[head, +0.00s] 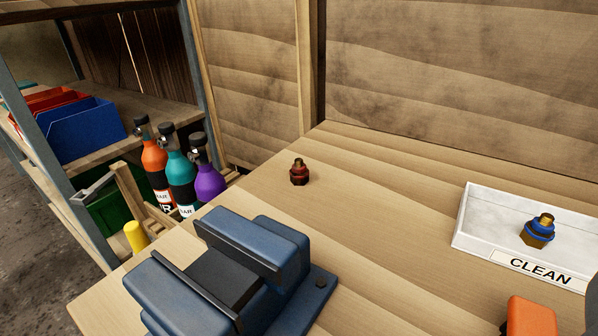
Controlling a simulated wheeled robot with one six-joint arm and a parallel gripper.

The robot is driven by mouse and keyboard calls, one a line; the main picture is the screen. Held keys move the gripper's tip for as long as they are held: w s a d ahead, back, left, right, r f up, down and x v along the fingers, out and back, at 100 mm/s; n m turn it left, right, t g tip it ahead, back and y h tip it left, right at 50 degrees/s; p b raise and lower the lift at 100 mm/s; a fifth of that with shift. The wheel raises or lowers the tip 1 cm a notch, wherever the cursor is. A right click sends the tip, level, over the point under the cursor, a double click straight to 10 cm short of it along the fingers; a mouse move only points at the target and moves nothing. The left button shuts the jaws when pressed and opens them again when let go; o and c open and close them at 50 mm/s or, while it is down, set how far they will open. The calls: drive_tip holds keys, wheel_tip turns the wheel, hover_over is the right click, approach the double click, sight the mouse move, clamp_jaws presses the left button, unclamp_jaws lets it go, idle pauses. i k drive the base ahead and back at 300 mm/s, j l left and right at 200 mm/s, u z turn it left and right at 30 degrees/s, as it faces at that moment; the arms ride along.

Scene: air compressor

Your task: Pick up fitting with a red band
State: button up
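The fitting with a red band (299,173) stands upright on the wooden bench (385,215), near its back edge, left of the picture's middle. It has a brassy top and a dark red body. Another fitting, with a blue band (538,231), sits in a white tray (480,215) labelled CLEAN at the right. My gripper's fingers do not show in the head view, so its place relative to the red-banded fitting cannot be seen.
A blue vise (235,270) stands on the bench in front of the red-banded fitting. An orange object (530,316) is cut off at the lower right. Left of the bench are several bottles (178,175) and a shelf with a blue bin (85,130). Bench between vise and tray is clear.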

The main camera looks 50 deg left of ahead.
sight(299, 174)
drive_tip(key=j+u, duration=0.5)
drive_tip(key=u, duration=0.25)
